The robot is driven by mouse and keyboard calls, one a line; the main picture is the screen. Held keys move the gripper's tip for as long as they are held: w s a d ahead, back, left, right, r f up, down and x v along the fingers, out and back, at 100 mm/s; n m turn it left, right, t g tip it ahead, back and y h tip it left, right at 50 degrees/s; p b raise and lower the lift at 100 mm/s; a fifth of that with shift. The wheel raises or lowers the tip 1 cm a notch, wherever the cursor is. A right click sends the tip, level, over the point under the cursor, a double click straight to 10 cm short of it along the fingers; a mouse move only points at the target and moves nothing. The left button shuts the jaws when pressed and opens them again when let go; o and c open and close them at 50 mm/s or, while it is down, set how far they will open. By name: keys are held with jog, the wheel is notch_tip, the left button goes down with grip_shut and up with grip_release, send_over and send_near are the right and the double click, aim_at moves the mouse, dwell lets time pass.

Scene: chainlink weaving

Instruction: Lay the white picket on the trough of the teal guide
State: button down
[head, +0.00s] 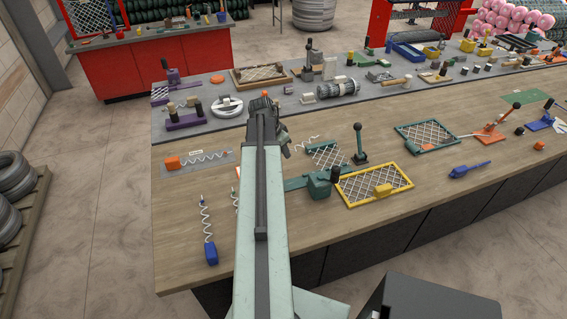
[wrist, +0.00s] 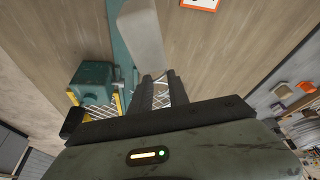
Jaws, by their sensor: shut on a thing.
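My gripper (wrist: 162,92) has its two dark fingers at the near end of a pale, whitish block (wrist: 142,38), which I take to be the white picket's handle. The fingers are shut on it. White crossing wire shows between the fingers, but I cannot tell whether it is the picket's wire or mesh behind. The teal guide (wrist: 121,45) runs behind the pale block in the wrist view, with its teal housing (wrist: 92,78) to the left. In the head view the teal guide (head: 298,183) lies right of my arm, which hides the picket and fingertips.
A yellow-framed mesh panel (head: 409,185) lies beside the guide's housing. A teal lever (head: 359,145) stands behind it. A blue-handled wire picket (head: 211,254) lies at left, and an orange-ended wire (head: 173,162) lies farther back. The wooden front right is mostly clear.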

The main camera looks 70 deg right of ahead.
jog(key=s+a+m+g, duration=0.1)
jog(key=s+a+m, duration=0.1)
jog(key=a+m, duration=0.2)
jog(key=shift+s+a+g+y, duration=0.3)
jog(key=shift+s+a, duration=0.05)
jog(key=shift+a, duration=0.55)
notch_tip(320, 180, down, 8)
jog(key=b, duration=0.8)
jog(key=shift+w+r, duration=0.1)
jog(key=shift+f+b, duration=0.55)
jog(key=shift+f, duration=0.05)
jog(key=c, duration=1.2)
grip_release()
jog(key=shift+o, duration=0.2)
jog(key=shift+r, duration=0.15)
